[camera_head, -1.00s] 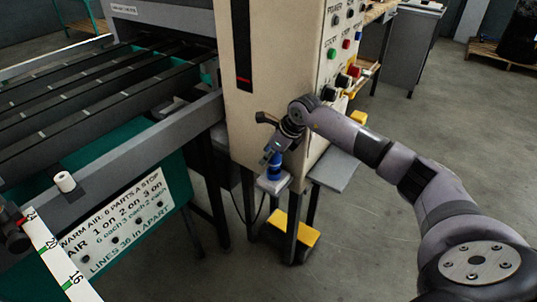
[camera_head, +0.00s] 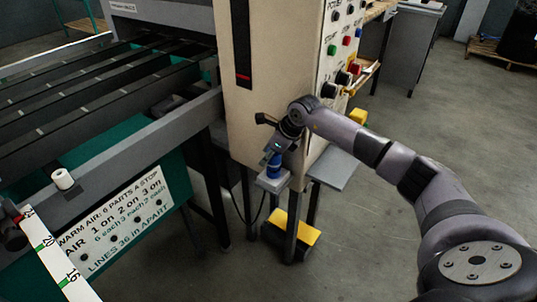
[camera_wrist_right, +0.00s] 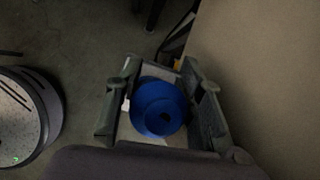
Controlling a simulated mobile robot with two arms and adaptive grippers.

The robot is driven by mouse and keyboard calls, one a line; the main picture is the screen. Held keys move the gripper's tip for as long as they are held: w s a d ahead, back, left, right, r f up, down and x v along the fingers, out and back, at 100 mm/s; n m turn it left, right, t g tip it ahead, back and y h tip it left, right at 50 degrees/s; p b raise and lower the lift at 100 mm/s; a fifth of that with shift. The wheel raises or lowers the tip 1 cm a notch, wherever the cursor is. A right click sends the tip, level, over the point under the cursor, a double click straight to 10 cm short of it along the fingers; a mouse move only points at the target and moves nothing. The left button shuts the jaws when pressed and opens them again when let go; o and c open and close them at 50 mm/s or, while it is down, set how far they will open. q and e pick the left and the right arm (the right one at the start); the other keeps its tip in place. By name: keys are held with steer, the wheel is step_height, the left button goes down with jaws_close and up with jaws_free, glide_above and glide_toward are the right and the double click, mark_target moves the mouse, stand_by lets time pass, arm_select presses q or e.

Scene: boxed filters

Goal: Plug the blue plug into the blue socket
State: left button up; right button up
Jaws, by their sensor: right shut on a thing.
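The blue plug (camera_head: 274,165) shows below my right gripper (camera_head: 275,156) in the head view, upright on or just above a small grey box (camera_head: 272,182). In the right wrist view the blue plug (camera_wrist_right: 160,108) sits between the two fingers of my right gripper (camera_wrist_right: 162,100), which is shut on it. A light grey surface lies beneath the plug there. I cannot make out the blue socket apart from the plug, and cannot tell how deep the plug sits. My left gripper is not in view.
A beige control cabinet (camera_head: 265,70) with coloured buttons stands right beside my right gripper. A conveyor frame (camera_head: 120,140) fills the left. A grey shelf (camera_head: 334,168) and a yellow-topped pedal (camera_head: 292,232) are close by. Open floor (camera_head: 370,240) lies to the right.

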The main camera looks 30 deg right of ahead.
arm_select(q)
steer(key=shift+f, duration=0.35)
arm_select(e)
steer(key=shift+f, duration=0.4)
arm_select(q)
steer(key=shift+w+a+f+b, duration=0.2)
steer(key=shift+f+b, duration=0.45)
steer(key=shift+b, duration=0.25)
arm_select(e)
steer(key=shift+f, duration=0.9)
steer(key=o, duration=1.3)
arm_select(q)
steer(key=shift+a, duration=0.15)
arm_select(e)
steer(key=shift+r, duration=0.15)
steer(key=v, duration=0.7)
steer(key=shift+s+r, duration=0.25)
steer(key=shift+r, duration=0.1)
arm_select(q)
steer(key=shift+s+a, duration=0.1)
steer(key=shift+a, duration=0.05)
